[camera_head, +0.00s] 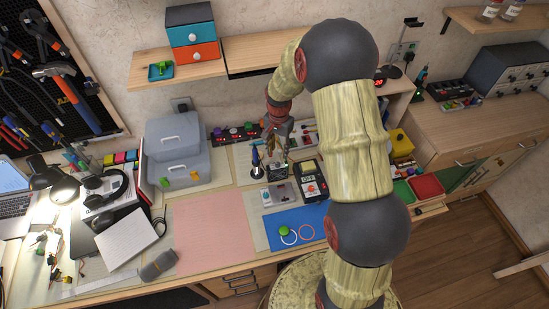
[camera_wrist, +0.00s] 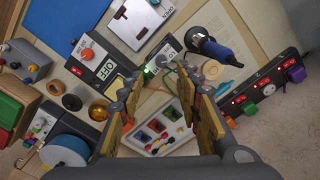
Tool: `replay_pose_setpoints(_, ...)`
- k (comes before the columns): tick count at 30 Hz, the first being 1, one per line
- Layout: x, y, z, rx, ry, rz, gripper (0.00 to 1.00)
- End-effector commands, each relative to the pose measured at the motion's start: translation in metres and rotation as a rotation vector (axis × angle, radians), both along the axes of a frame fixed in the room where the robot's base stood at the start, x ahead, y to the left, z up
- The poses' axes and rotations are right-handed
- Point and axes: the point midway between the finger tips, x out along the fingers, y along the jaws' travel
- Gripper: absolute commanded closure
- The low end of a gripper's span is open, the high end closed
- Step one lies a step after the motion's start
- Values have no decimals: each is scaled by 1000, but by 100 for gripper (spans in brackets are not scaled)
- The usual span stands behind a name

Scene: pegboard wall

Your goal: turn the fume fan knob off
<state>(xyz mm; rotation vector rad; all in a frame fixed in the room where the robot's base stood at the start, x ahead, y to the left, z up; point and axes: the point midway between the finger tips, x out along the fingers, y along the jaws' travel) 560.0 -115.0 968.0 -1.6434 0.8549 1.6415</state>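My gripper (camera_wrist: 155,88) is open and empty; its two fingers stand apart over the bench. In the head view my gripper (camera_head: 277,128) hangs over the back of the bench, and my arm hides part of it. Between and beyond the fingertips in the wrist view is a small grey box (camera_wrist: 162,52) with a lit green light; its knob is not clear. A dark box (camera_wrist: 104,68) with an OFF label and a red knob lies left of the fingers; it also shows in the head view (camera_head: 310,182). I cannot tell which control is the fume fan knob.
A soldering iron in its stand (camera_wrist: 212,46) is right of the fingertips. A power strip with red switches (camera_wrist: 262,84) lies along the wall. A white tray of connectors (camera_wrist: 160,128) sits below the fingers. The pink mat (camera_head: 215,232) is clear.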

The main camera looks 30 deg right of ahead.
Motion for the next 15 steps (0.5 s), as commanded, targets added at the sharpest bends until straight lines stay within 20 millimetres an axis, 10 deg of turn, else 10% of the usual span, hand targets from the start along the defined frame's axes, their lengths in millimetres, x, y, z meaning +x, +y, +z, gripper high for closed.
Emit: replay_pose_setpoints(15,0,0,-57,0,0,-26,66)
